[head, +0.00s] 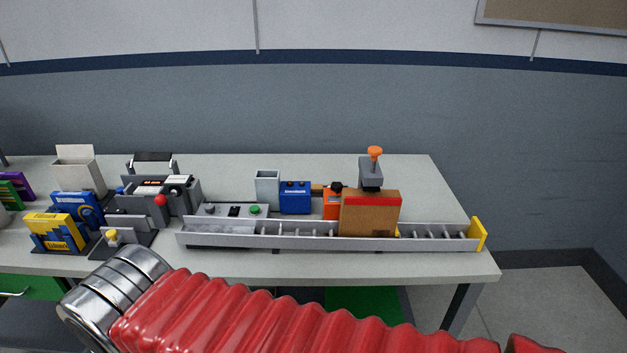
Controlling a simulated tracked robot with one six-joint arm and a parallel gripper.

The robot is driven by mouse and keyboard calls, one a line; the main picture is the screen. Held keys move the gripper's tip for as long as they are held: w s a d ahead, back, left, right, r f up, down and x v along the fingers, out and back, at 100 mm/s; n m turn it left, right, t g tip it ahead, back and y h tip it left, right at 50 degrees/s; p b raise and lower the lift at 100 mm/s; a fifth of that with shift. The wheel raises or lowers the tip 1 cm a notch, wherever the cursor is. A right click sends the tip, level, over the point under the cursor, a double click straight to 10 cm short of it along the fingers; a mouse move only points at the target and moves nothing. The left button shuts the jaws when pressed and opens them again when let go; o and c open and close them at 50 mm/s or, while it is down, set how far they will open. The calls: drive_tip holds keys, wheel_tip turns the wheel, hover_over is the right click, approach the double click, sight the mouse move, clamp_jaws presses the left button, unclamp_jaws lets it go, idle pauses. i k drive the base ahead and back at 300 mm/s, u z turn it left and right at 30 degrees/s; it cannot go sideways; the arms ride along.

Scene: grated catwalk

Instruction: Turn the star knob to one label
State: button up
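A small dark knob (336,187) stands on an orange box (332,205) behind the conveyor; its lobes are too small to make out, so I cannot tell for sure that it is the star knob. An orange knob (375,152) tops a grey block and post (371,173) above a brown carton. A red round knob (160,200) sits on the grey machine (150,190) at the left. No label around any knob can be read. My red-sleeved arm crosses the bottom of the head view. My gripper is not in view.
A roller conveyor (220,238) with a yellow end plate (478,234) runs along the table (440,267). It bears a brown carton (368,218). A blue box (295,197) and grey bin (267,186) stand behind. Several boxes crowd the left. The back right tabletop is clear.

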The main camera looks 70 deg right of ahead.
sight(336, 187)
drive_tip(key=u, duration=0.4)
drive_tip(key=k, duration=1.95)
drive_tip(key=z, duration=0.9)
drive_tip(key=i, duration=0.9)
drive_tip(key=z, duration=0.1)
